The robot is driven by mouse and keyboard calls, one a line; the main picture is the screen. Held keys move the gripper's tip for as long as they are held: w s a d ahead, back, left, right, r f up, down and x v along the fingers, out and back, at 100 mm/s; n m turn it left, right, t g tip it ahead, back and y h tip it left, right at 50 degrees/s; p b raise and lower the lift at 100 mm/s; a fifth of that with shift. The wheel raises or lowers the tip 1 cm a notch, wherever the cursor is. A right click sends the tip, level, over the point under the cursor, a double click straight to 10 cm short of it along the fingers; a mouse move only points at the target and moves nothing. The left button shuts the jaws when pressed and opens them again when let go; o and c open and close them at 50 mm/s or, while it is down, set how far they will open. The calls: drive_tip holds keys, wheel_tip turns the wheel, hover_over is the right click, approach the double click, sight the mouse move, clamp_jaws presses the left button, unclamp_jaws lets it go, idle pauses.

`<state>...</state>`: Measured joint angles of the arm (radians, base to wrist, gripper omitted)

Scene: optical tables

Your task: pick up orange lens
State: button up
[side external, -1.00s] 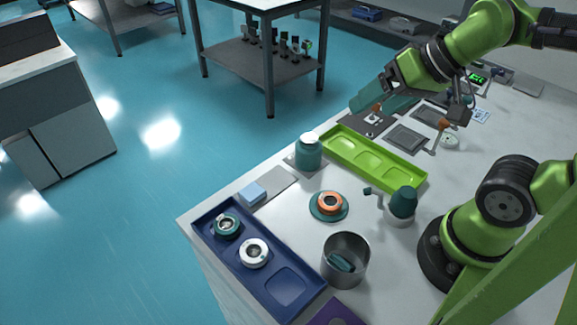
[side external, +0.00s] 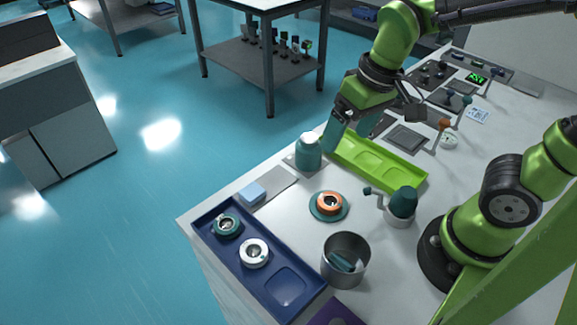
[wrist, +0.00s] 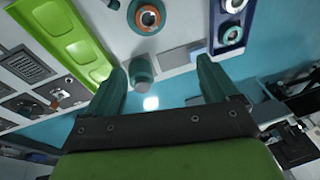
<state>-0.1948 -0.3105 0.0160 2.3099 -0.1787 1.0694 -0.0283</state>
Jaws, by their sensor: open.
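The orange lens (side external: 329,203) is a small ring with a dark centre. It sits on a round teal base (side external: 315,212) on the white table, and also shows at the top of the wrist view (wrist: 149,16). My gripper (side external: 347,142) is open and empty, raised above the table by the green tray and the teal bottle, behind the lens and apart from it. In the wrist view my two teal fingers (wrist: 160,82) are spread wide with nothing held between them.
A teal bottle (side external: 308,156) stands left of the green tray (side external: 409,182). A blue tray (side external: 205,210) holds a green and a white lens. A metal cup (side external: 346,270) stands in front, and a teal-topped pot (side external: 403,203) is right of the lens.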

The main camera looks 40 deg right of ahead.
drive_tip(key=a+f+n+g+h, duration=0.1)
drive_tip(key=f+g, duration=0.1)
hover_over(332, 201)
wheel_tip(332, 201, down, 10)
drive_tip(key=shift+s+f, duration=0.15)
drive_tip(key=shift+f, duration=3)
drive_tip(key=c, duration=1.2)
drive_tip(key=shift+o, duration=0.2)
drive_tip(key=shift+r, duration=0.1)
